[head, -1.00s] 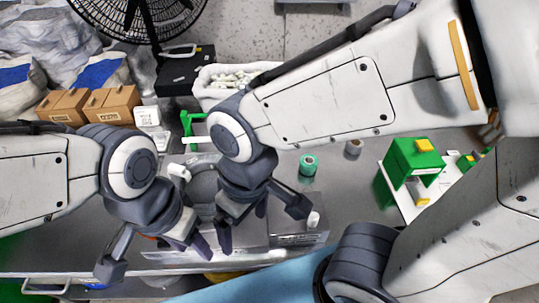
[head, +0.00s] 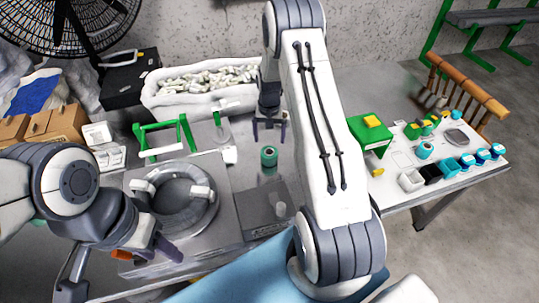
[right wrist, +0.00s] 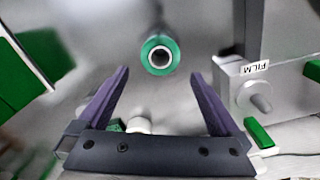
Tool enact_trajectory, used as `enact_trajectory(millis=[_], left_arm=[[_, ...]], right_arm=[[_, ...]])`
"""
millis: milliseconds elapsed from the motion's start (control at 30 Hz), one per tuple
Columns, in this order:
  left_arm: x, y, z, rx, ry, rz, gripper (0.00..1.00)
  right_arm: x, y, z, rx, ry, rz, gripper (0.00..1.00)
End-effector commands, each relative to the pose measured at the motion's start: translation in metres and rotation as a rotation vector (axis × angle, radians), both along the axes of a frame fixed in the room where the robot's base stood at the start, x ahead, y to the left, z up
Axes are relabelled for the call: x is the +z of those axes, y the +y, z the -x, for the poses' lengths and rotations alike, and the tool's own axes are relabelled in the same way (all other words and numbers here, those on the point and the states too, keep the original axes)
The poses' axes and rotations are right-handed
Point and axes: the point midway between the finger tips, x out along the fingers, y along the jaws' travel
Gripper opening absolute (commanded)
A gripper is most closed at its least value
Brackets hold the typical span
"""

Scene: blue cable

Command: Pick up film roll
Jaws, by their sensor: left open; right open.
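A green roll with a pale core, which looks like the film roll (head: 269,156), stands upright on the grey table near the middle of the head view. In the right wrist view the green roll (right wrist: 160,55) shows end-on, just beyond the fingertips and between their lines. My right gripper (head: 268,127) is open and empty, a little behind the roll in the head view. Its two fingers (right wrist: 160,76) are spread apart in the right wrist view. My left gripper (head: 150,246) is open beside the grey coil plate at the left.
A grey box with a knob (right wrist: 262,92) bears a FILM label. A ring-shaped coil (head: 180,205) lies left of the roll. A green frame (head: 163,137) and a white bin (head: 200,83) stand behind. A side table (head: 470,177) with small containers is at the right.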

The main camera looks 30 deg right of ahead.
Motion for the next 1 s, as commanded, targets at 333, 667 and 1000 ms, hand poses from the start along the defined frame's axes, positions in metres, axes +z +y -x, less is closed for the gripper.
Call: enact_trajectory(millis=[333,667,1000], left_arm=[[0.007,0.000,0.000,0.000,0.000,0.000,0.50],[0.023,0.000,0.000,0.000,0.000,0.000,0.50],[0.023,0.000,0.000,0.000,0.000,0.000,0.50]], right_arm=[[-0.045,-0.001,0.001,-0.002,0.002,-0.001,1.00],[-0.085,0.003,0.005,-0.001,0.004,-0.002,1.00],[-0.099,0.003,0.004,0.000,0.000,0.000,1.00]])
